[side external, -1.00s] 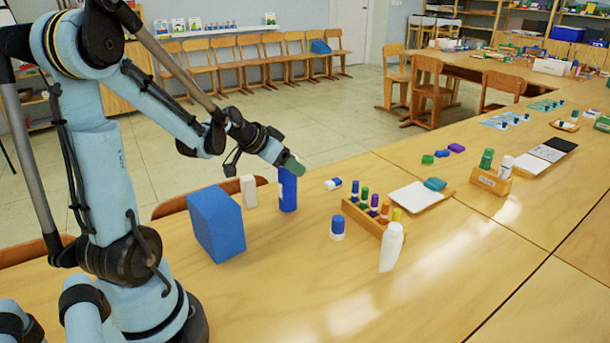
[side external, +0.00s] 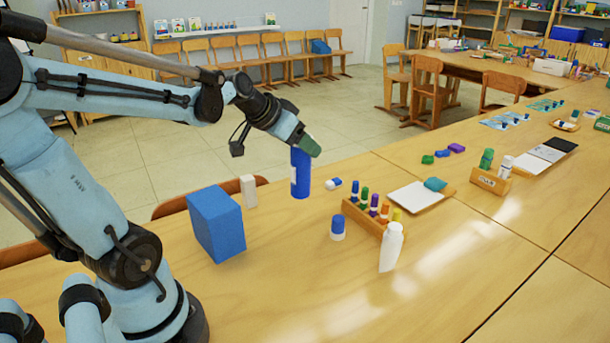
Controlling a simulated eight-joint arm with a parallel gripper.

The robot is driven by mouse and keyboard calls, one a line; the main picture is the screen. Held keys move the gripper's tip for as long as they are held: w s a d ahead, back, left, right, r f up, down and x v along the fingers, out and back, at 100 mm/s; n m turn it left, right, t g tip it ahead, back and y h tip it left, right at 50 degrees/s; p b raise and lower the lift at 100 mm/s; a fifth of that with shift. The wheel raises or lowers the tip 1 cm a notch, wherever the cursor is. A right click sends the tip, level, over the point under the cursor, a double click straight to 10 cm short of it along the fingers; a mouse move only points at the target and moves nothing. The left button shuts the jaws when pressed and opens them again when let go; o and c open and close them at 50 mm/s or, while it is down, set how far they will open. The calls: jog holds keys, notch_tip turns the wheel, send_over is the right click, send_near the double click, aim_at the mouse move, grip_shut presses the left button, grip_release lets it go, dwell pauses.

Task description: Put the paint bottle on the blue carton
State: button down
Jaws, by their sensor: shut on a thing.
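My gripper has green fingertips and is shut on the bottle's top, which the fingers hide. The bottle appears to be a little above the table, near its back edge. The blue carton (side external: 217,224) stands on the table to the left of the bottle and nearer the camera. Its top is bare, and the bottle is apart from it.
A white block (side external: 248,191) stands behind the carton. A blue-and-white glue pot (side external: 338,228), a small white-and-blue tube (side external: 333,184), a wooden rack (side external: 364,220) of several bottles and a white bottle (side external: 391,247) stand to the right. The front of the table is clear.

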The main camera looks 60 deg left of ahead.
jog(key=s+d+r+n+y, duration=0.2)
jog(key=s+d+r+n, duration=0.15)
jog(key=d, duration=0.55)
jog(key=s+r+n+g+y, duration=0.6)
jog(key=s+r+n+g, duration=0.3)
jog(key=s+r+n, duration=0.35)
jog(key=s+a+f+n, duration=0.1)
jog(key=s+a+f, duration=0.2)
jog(key=a+f, duration=0.8)
jog(key=shift+s+a+f, duration=0.3)
jog(key=shift+s+a, duration=0.1)
jog(key=shift+a, duration=0.1)
jog(key=shift+c, duration=1.2)
grip_release()
jog(key=shift+f, duration=0.1)
